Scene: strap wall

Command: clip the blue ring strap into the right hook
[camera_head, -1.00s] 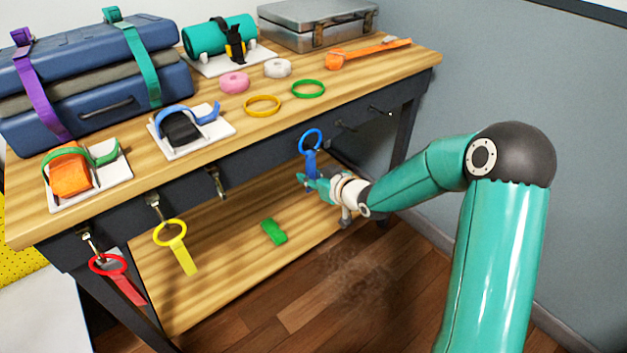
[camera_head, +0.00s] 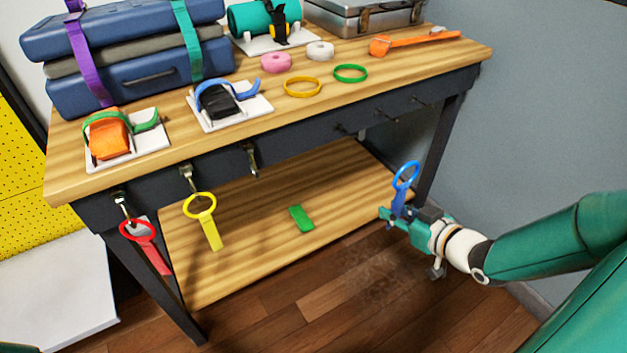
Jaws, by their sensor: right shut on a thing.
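The blue ring strap (camera_head: 405,173) is held upright by my right gripper (camera_head: 393,216), ring at the top. The gripper is shut on the strap's lower part, which its fingers partly hide. It is out in front of the bench's right end, apart from every hook. The right hook (camera_head: 251,161), the rightmost of three metal clip hooks on the bench's dark front rail, hangs empty, well left of the gripper. The left hook (camera_head: 121,205) bears a red ring strap (camera_head: 143,240). The middle hook (camera_head: 187,178) bears a yellow ring strap (camera_head: 205,218). My left gripper is out of view.
Several small dark pegs (camera_head: 386,117) stick out of the rail further right. A green block (camera_head: 301,218) lies on the lower shelf (camera_head: 260,245). The bench top (camera_head: 330,105) holds strapped cases, tape rolls, loose rings and buckle stands. Floor between gripper and shelf looks clear.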

